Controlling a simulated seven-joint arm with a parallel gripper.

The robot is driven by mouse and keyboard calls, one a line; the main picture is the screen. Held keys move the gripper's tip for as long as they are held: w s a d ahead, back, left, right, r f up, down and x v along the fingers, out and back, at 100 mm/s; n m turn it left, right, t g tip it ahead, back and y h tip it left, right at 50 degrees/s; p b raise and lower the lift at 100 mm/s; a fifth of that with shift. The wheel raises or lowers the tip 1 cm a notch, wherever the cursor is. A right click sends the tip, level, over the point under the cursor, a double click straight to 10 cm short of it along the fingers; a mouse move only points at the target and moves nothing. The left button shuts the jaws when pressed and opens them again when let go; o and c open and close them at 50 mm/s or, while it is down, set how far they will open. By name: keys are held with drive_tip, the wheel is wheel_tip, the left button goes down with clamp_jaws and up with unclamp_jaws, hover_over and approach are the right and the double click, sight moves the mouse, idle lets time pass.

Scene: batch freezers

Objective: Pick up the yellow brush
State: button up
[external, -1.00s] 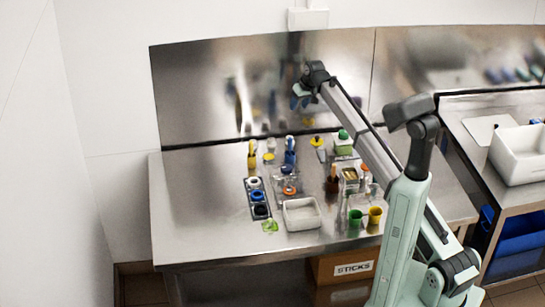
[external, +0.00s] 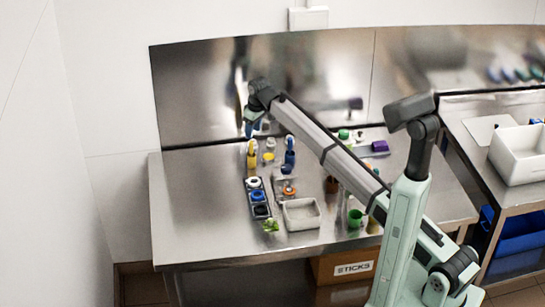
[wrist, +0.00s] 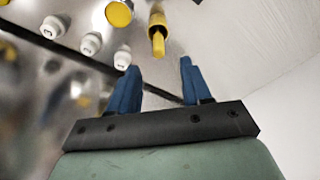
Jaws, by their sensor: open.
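The yellow brush (external: 252,155) stands at the back left of the steel table, its handle up. My gripper (external: 250,128) is open and hangs just above it, with a small gap visible between them. In the wrist view a yellow handle (wrist: 157,32), which looks like the brush, lies beyond the blue fingertips of my gripper (wrist: 160,66), roughly in line with the space between them. Nothing is between the fingers. The brush's lower end is hard to make out.
A blue-handled item (external: 290,152) stands right of the brush. A dark rack of round pots (external: 257,197) and a white tray (external: 302,215) are in front. White-capped bottles (wrist: 91,43) show in the wrist view. The table's left side (external: 195,205) is clear.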

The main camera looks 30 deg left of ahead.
sight(251, 152)
drive_tip(key=f, duration=0.3)
drive_tip(key=a+f, duration=0.1)
drive_tip(key=f, duration=0.5)
drive_tip(key=shift+w+a+f, duration=0.1)
drive_tip(key=shift+a+f, duration=0.15)
drive_tip(key=shift+a, duration=0.1)
clamp_jaws()
